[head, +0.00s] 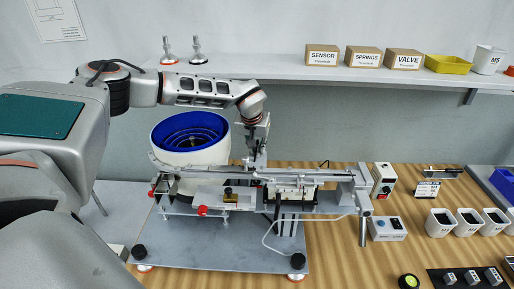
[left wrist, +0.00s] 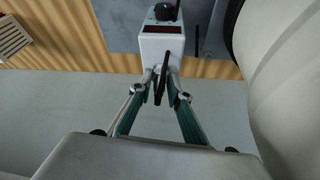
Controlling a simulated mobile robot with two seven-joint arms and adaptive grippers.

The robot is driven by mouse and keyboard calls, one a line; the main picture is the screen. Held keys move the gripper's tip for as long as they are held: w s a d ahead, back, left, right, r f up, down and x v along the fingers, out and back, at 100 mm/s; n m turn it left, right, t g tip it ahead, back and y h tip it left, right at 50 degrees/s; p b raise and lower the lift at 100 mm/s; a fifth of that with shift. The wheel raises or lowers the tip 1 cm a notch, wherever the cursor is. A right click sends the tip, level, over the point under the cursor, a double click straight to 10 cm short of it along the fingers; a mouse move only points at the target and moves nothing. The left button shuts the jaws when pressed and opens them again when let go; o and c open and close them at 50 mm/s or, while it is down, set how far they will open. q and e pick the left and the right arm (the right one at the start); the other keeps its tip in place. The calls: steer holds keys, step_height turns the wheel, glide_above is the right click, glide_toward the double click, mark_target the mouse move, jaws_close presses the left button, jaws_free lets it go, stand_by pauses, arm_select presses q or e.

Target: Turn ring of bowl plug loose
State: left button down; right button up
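The bowl feeder (head: 160,157) has a blue spiral inside and a pale outer wall. My left arm reaches over it from the left, and my left gripper (head: 258,146) points down just right of the bowl. In the left wrist view, my left gripper (left wrist: 163,80) has its fingers nearly together on a thin black plug (left wrist: 162,92) in front of a white controller box (left wrist: 162,46) with a dark red display. The plug's ring cannot be told apart from its body and cable. The bowl wall (left wrist: 292,85) stands close at right. My right gripper is not in view.
A gantry rail (head: 300,176) runs right of the bowl, close below my left gripper. A controller (head: 383,180) and a small box (head: 387,228) stand farther right. A shelf (head: 290,82) with labelled boxes hangs behind. Several white cups stand at far right.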

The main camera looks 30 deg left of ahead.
arm_select(q)
steer(key=shift+n, duration=0.3)
steer(key=n+y, duration=0.1)
steer(key=n, duration=0.1)
steer(key=n+g+y, duration=0.1)
steer(key=n, duration=0.2)
steer(key=shift+w+d+n+g, duration=0.15)
steer(key=shift+d+n+g, duration=0.05)
steer(key=shift+n+g, duration=0.1)
steer(key=n+g, duration=0.1)
steer(key=n, duration=0.2)
steer(key=n+g+y, duration=0.1)
steer(key=n, duration=0.2)
steer(key=shift+w, duration=0.2)
steer(key=shift+d, duration=0.1)
stand_by(0.3)
steer(key=c, duration=1.9)
jaws_free()
steer(key=shift+v, duration=3.75)
